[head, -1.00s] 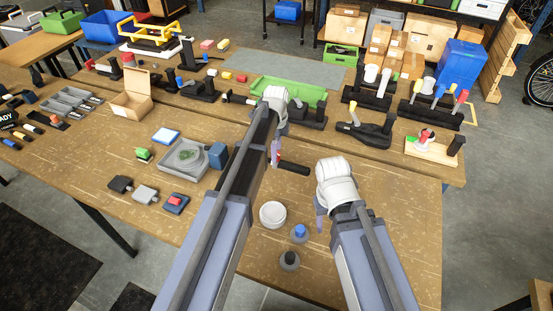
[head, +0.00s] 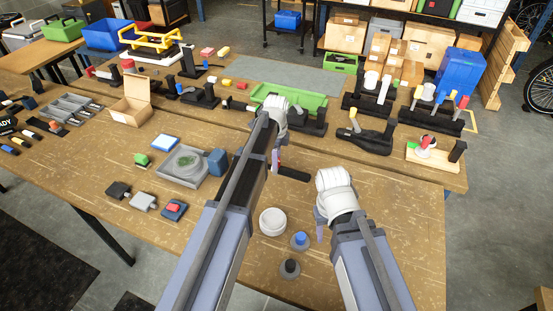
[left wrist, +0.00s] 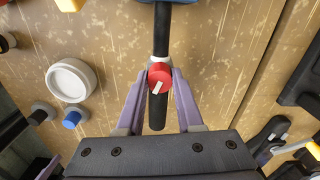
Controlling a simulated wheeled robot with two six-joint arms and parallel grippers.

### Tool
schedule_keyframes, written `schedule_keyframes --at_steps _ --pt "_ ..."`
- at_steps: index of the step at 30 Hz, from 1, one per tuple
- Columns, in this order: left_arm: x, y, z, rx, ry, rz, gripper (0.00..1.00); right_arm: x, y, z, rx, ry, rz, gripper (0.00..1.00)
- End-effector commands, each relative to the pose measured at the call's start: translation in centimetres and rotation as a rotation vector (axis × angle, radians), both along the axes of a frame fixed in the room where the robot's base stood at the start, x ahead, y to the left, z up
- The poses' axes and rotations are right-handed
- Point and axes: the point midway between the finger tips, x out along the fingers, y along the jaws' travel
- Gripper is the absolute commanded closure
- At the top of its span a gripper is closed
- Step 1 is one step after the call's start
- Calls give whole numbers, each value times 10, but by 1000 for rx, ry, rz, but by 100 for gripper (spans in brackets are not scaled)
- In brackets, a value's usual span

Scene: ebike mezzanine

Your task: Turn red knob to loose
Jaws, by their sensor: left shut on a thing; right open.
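The red knob (left wrist: 160,75) is in the left wrist view, a round cap with a white mark that slants up to the right. It sits on a black bar (left wrist: 161,35); the bar's end also shows in the head view (head: 293,173). My left gripper (left wrist: 160,72) has its two purple fingers closed on the sides of the knob. In the head view this left gripper (head: 276,162) is over the bar, and the knob is mostly hidden there. My right gripper (head: 320,230) is open and apart from the bar, over the table front, partly hidden by its arm.
A white round dish (head: 272,221) and two small round pieces, one blue-topped (head: 299,241) and one black-topped (head: 290,269), stand near the front edge. A grey tray (head: 183,167) lies left. A green tray (head: 287,96) is behind the left gripper.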

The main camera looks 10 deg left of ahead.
Motion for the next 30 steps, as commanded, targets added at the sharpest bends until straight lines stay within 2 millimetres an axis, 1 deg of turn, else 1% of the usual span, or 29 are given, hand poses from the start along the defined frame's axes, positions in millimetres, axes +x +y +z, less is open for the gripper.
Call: schedule_keyframes --at_steps 2,11,17,23,30 --pt "0 0 0 0 0 0 100 0 0 0 0 0 0 50" --pt "0 0 0 0 0 6 100 0 0 0 0 0 0 50" --pt "0 0 0 0 0 62 100 0 0 0 0 0 0 50" --pt "0 0 0 0 1 202 100 0 0 0 0 0 0 50" --pt "0 0 0 0 1 429 100 0 0 0 0 0 0 50"
